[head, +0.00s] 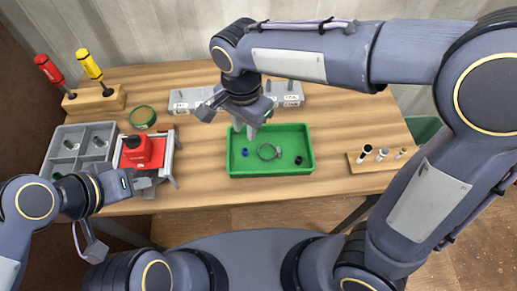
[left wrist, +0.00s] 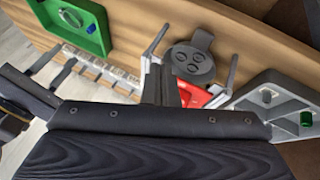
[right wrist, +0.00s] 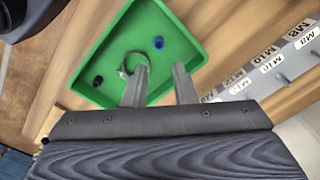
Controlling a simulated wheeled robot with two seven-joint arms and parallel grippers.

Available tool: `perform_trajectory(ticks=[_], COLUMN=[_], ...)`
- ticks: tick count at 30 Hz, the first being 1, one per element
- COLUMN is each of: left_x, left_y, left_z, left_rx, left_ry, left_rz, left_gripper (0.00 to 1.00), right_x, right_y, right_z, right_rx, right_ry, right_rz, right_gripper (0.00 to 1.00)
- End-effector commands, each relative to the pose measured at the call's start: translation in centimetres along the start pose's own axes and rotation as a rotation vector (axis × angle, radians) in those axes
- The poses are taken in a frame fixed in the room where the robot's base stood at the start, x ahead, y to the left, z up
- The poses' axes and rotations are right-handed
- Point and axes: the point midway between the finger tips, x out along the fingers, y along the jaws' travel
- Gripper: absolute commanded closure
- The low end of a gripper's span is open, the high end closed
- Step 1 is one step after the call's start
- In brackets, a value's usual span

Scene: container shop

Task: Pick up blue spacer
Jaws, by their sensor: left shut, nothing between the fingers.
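The blue spacer (head: 245,152) lies in the left part of the green tray (head: 290,132). In the right wrist view the spacer (right wrist: 158,42) stands out beyond my fingertips, apart from them. My right gripper (head: 246,131) is over the tray's back left, pointing down; its fingers show spread and empty in the right wrist view (right wrist: 161,78). My left gripper (head: 150,187) is shut and empty, low beside the red block (head: 143,151) in its grey fixture.
In the tray, a grey ring clamp (head: 269,152) lies beside the spacer and a black part (head: 298,160) lies further right. A labelled grey rack (head: 290,98) stands behind. A grey bin (head: 70,135) is at left. A wooden pin block (head: 378,158) is at right.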

Motion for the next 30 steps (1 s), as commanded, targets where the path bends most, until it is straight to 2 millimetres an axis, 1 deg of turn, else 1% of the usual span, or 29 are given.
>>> perform_trajectory(ticks=[10,15,18,21,26,28,30], left_x=[-0.2,-0.5,-0.5,-0.5,-0.5,-0.5,-0.5], left_y=[0.1,0.2,0.2,0.2,0.2,0.2,0.2], left_z=[-0.1,-0.2,-0.2,-0.2,-0.2,-0.2,-0.2], left_rx=[0.0,0.0,0.0,0.0,0.0,0.0,0.0], left_ry=[0.001,0.001,0.0,0.0,0.0,0.0,0.0], left_rz=[0.0,0.0,0.0,0.0,0.0,0.0,0.0], left_gripper=[1.0,1.0,1.0,1.0,1.0,1.0,1.0], right_x=[3.7,6.4,7.4,7.8,7.8,7.8,7.8], right_y=[0.0,0.1,0.1,0.1,0.0,0.0,0.0], right_z=[0.2,0.4,0.4,0.4,0.4,0.4,0.4], right_rx=[0.007,0.008,0.008,0.008,0.008,0.008,0.008], right_ry=[0.004,0.003,0.003,0.003,0.003,0.003,0.003], right_rz=[0.009,0.009,0.007,0.004,0.003,0.003,0.003], right_gripper=[0.75,0.75,0.75,0.75,0.75,0.82,0.91])
